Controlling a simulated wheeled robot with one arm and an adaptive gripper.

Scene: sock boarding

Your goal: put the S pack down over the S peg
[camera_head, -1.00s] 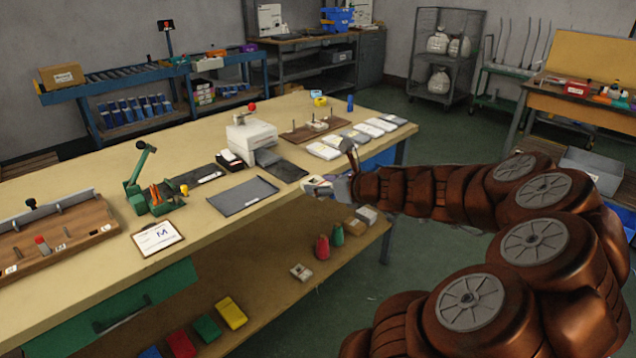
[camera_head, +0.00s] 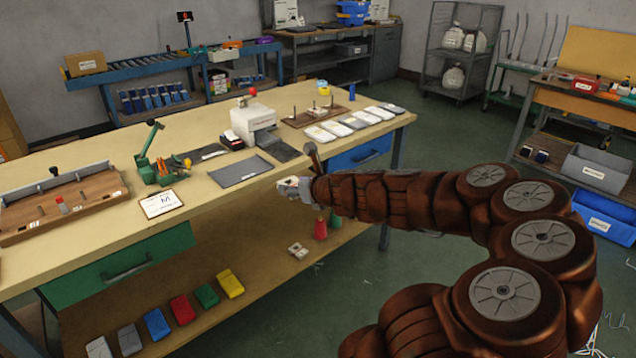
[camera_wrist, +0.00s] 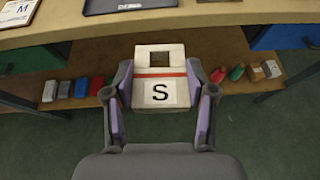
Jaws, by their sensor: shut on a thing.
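The S pack (camera_wrist: 164,114) is a white, flat pack with a black S label, a red band and a square hole at its far end. My gripper (camera_wrist: 159,80) is shut on it, one finger on each side. In the head view the pack (camera_head: 288,186) shows small at the end of my arm, just off the table's front edge and apart from the pegs. A wooden peg board (camera_head: 297,121) with several upright pegs (camera_head: 315,106) stands on the far right of the table. The peg labels are too small to read, so I cannot tell which is S.
Several flat packs (camera_head: 352,122) lie in a row in front of the peg board. A white machine with a red knob (camera_head: 253,117), a dark tray (camera_head: 240,170) and a clipboard (camera_head: 162,204) are on the table. A lower shelf (camera_head: 262,262) holds coloured packs and cones.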

